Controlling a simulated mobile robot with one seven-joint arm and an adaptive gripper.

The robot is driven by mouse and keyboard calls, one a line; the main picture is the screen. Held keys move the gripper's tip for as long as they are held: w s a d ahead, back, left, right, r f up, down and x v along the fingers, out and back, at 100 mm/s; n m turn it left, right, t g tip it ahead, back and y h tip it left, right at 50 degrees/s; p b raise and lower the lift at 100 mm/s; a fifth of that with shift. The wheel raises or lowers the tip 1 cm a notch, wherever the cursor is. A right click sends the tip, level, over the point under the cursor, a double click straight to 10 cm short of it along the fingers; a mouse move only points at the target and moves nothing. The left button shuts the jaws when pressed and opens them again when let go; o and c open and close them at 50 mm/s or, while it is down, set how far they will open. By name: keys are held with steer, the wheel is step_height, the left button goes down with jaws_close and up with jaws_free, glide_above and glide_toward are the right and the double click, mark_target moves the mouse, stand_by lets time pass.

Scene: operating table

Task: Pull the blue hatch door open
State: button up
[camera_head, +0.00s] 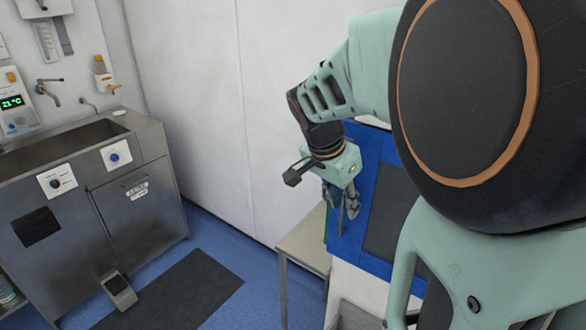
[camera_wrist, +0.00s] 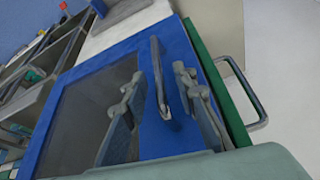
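The blue hatch door (camera_head: 368,148) is on the right in the head view, partly hidden by my arm. It has a dark panel in its middle. In the wrist view the blue door (camera_wrist: 104,55) fills the middle, with a grey bar handle (camera_wrist: 158,72) near its right edge. My gripper (camera_head: 349,208) is at the door's left side in the head view. In the wrist view my gripper (camera_wrist: 157,78) is open, one finger on each side of the handle. Neither finger clearly touches it.
A green panel (camera_wrist: 216,82) with a metal loop handle (camera_wrist: 262,108) lies right beside the blue door. A small table (camera_head: 306,240) stands left of the door. A steel sink cabinet (camera_head: 140,205) is at the left, with blue floor between.

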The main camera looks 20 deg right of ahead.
jaws_close()
stand_by(0.3)
steer(key=shift+s+a, duration=0.1)
steer(key=shift+a, duration=0.05)
